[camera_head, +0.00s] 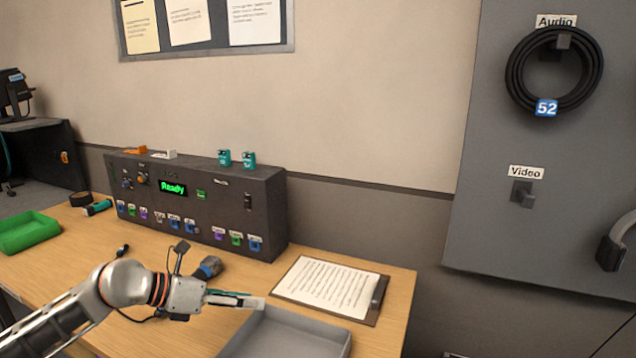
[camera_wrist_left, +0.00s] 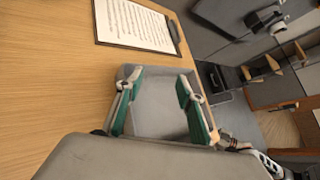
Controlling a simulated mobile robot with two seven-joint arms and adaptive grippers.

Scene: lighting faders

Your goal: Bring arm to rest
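My left gripper (camera_head: 250,300) reaches in from the left in the head view and hangs over the near part of the desk, beside the grey tray (camera_head: 258,351). In the left wrist view my left gripper (camera_wrist_left: 161,78) has its two teal-and-grey fingers wide apart with nothing between them. The grey tray (camera_wrist_left: 160,118) shows behind and between the fingers; it looks empty. The control box (camera_head: 268,190) stands at the back of the desk, its display reading "Ready", with a row of coloured faders along its lower front. My right gripper is not in view.
A clipboard with a printed sheet (camera_head: 328,286) lies right of the gripper. A green tray (camera_head: 28,232) sits far left. A grey wall panel (camera_head: 470,220) holds a coiled black cable (camera_head: 514,78).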

